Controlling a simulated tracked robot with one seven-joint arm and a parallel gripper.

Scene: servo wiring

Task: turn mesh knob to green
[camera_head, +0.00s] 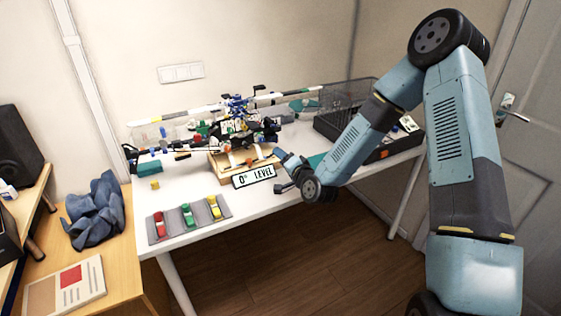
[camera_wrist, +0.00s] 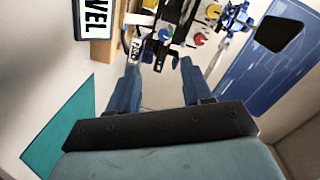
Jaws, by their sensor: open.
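A cluttered assembly (camera_head: 238,130) of servos, wires and coloured parts stands on the white table in the head view.
The "0° LEVEL" sign (camera_head: 254,177) stands at the assembly's front. A grey mat (camera_head: 173,228) holds red, green and yellow pieces at front left. A black mesh-walled tray (camera_head: 345,97) is at back right.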

